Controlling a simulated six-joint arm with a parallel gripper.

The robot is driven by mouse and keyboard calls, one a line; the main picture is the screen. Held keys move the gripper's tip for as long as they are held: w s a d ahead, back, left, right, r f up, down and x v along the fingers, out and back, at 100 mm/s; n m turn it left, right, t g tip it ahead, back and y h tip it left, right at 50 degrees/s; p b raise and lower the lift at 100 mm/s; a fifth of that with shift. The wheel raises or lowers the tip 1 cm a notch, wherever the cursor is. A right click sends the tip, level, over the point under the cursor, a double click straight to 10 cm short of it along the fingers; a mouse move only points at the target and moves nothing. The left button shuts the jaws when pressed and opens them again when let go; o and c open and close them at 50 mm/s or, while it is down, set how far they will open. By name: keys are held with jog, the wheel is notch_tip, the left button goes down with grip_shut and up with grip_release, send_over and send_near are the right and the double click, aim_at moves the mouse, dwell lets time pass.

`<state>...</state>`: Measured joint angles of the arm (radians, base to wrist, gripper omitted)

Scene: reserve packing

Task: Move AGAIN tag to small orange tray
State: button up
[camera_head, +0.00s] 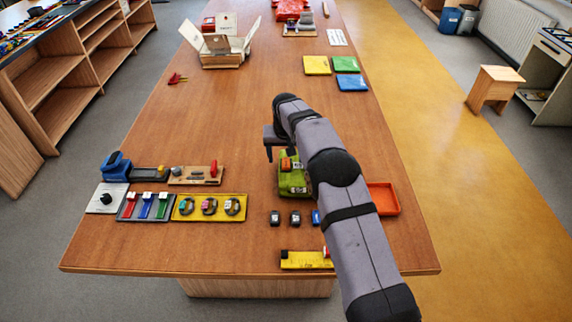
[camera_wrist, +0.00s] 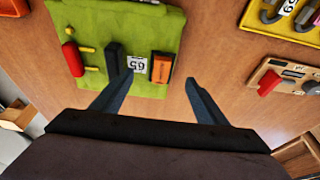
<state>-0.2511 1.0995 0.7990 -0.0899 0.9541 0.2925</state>
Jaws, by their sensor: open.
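A green mat (camera_head: 288,188) lies on the table beneath my gripper, partly hidden by my arm. In the wrist view the green mat (camera_wrist: 92,38) carries an orange block with dark ends (camera_wrist: 162,68), with small dark lettering I cannot read for sure; it may be the AGAIN tag. Beside it are a white label marked 65 (camera_wrist: 137,64) and a black block (camera_wrist: 113,58). The small orange tray (camera_head: 384,198) is right of my arm and looks empty.
A red piece (camera_wrist: 73,59) is also on the mat. A yellow tray of rings (camera_head: 209,218), a tray of coloured tags (camera_head: 147,218) and a wooden board (camera_head: 196,181) stand left. Small dark blocks (camera_head: 295,217) and a yellow strip (camera_head: 304,265) lie in front. The table's middle is clear.

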aim_at(286, 162)
jog(key=shift+f+b, duration=0.3)
jog(key=shift+f, duration=0.25)
jog(key=shift+r, duration=0.3)
dwell(0.7)
jog(key=c, duration=1.7)
jog(key=shift+r+p, duration=0.1)
jog(key=shift+p, duration=0.25)
jog(key=shift+r+p, duration=2.5)
jog(key=shift+r, duration=0.95)
